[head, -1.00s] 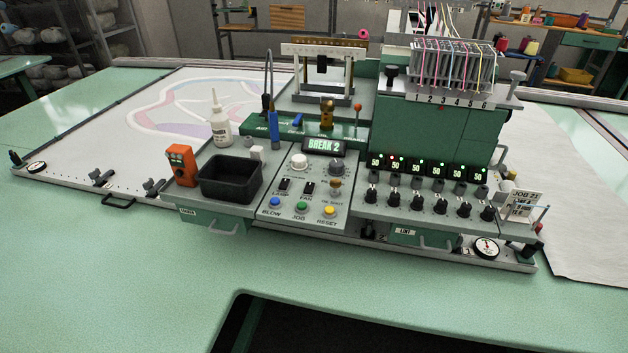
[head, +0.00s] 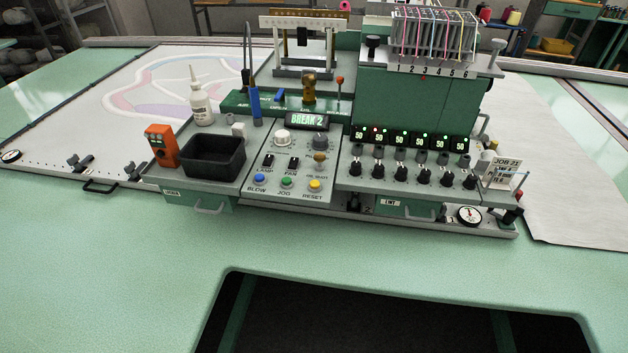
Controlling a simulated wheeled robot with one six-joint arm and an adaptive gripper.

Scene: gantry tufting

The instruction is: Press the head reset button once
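The yellow reset button (head: 314,185) is on the front of the sloped grey control panel (head: 306,146), above the word RESET. A green JOG button (head: 286,182) and a blue BLOW button (head: 260,178) sit in a row to its left. The display (head: 307,121) at the top of the panel reads BREAK 2. My gripper is not in view, and nothing covers the reset button.
A black bin (head: 213,157), an orange device (head: 161,146) and a white bottle (head: 201,98) stand left of the panel. Several black knobs (head: 402,173) are to its right. The green tabletop (head: 120,260) in front is clear, with a dark cutout (head: 390,320).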

